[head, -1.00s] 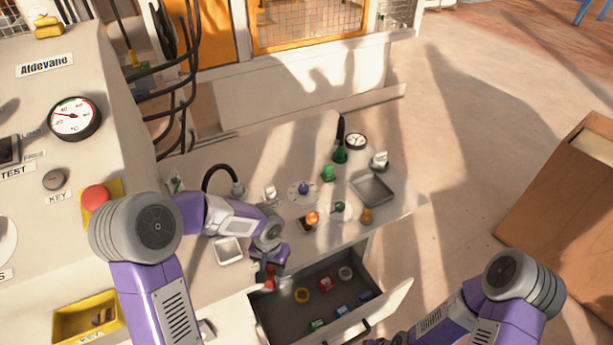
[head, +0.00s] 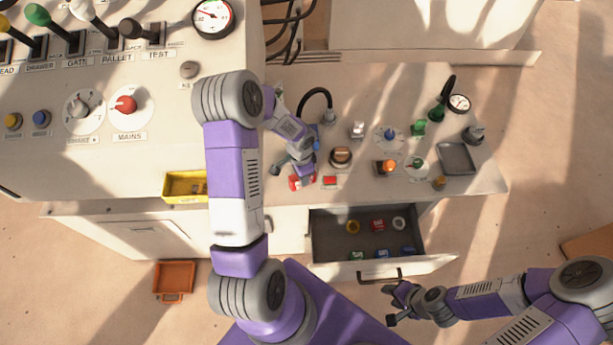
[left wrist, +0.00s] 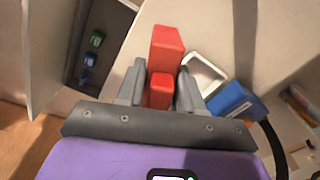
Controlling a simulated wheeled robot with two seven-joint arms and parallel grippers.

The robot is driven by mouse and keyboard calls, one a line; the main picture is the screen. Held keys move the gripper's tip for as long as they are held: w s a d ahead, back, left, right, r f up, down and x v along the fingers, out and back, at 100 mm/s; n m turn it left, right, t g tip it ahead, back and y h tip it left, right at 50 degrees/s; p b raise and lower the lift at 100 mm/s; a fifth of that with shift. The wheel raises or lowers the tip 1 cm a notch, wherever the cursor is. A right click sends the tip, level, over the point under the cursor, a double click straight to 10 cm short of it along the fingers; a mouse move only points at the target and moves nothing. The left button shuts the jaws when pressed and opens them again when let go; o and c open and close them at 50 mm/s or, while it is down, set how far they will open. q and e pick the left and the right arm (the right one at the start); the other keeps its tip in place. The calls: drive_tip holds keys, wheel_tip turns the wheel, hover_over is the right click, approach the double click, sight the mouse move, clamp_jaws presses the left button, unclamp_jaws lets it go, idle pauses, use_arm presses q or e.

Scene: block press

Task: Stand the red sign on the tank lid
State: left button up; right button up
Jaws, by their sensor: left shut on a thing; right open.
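My left gripper (head: 301,174) is shut on the red sign (head: 295,183) over the left part of the bench top. In the left wrist view the red sign (left wrist: 166,45) sits between the two fingers of my left gripper (left wrist: 160,82) and extends beyond their tips. A separate small red patch (head: 330,181) shows just right of it in the head view. A round brown-topped fitting (head: 341,157) stands close to the right of the gripper; I cannot tell whether it is the tank lid. My right gripper (head: 391,304) is open and empty, in front of the drawer.
The drawer (head: 322,228) is open, with several small coloured parts inside. The bench top holds several knobs and fittings and a grey tray (head: 458,157). A yellow bin (head: 175,187) hangs on the console. In the left wrist view a blue block (left wrist: 238,101) lies beside a white tray (left wrist: 219,73).

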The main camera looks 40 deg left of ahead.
use_arm(q)
drive_tip(key=shift+f+b, duration=0.45)
drive_tip(key=shift+f, duration=2.1)
drive_tip(key=shift+f, duration=0.2)
drive_tip(key=o, duration=1.1)
drive_tip(key=shift+r, duration=0.1)
drive_tip(key=shift+r, duration=0.1)
